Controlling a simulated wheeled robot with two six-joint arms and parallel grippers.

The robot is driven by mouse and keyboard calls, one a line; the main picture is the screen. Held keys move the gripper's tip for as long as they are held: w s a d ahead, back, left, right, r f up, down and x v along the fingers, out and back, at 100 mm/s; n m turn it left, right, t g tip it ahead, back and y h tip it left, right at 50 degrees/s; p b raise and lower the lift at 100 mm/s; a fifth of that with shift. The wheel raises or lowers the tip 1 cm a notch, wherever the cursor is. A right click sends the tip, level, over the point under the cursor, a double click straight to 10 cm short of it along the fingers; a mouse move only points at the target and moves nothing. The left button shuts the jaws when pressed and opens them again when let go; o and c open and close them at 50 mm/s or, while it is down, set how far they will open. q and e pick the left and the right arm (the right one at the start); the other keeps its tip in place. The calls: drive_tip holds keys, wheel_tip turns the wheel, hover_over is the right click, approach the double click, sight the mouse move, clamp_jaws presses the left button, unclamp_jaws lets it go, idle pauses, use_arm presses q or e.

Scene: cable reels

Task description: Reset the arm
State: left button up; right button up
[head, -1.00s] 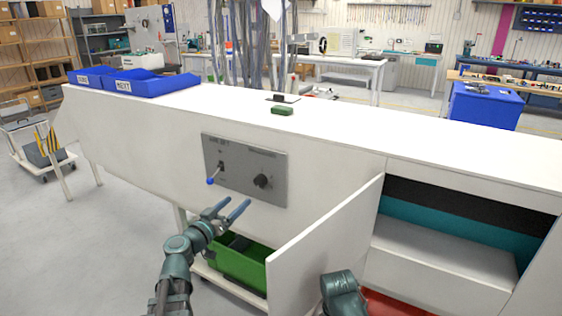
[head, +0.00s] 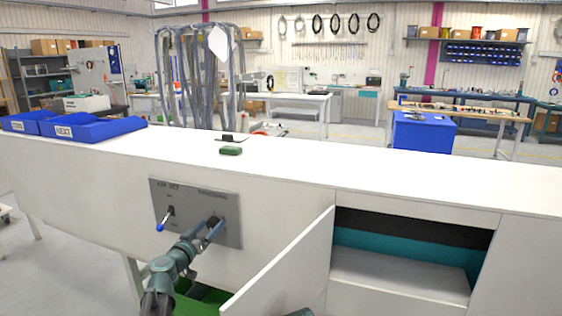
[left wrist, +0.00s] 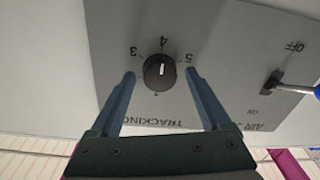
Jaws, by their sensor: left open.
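A grey control panel (head: 234,234) is set in the front of the white counter. It carries a dark round knob (left wrist: 159,78) with a white pointer line and numbers around it, under TRACKING lettering. Beside the knob is a toggle lever (head: 162,223) with a blue tip; the lever also shows in the left wrist view (left wrist: 274,82), by ON and OFF labels. My left gripper (head: 217,221) is open at the panel, its two fingers on either side of the knob in the left wrist view. I cannot tell whether they touch it. My right gripper is out of view.
A white door panel (head: 285,275) stands open right of the control panel, beside an open compartment (head: 400,272). Blue bins (head: 90,129) and a small green object (head: 230,151) sit on the counter top. A green crate (head: 200,300) is below.

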use_arm(q)
drive_tip(key=v, duration=1.3)
drive_tip(key=x, duration=1.3)
drive_tip(key=shift+n, duration=1.2)
drive_tip(key=n, duration=0.4)
drive_tip(key=shift+a+n, duration=0.1)
drive_tip(key=shift+n, duration=0.2)
drive_tip(key=n, duration=0.4)
drive_tip(key=shift+g+p, duration=0.3)
drive_tip(key=shift+a+f+n, duration=0.1)
drive_tip(key=shift+n, duration=1.5)
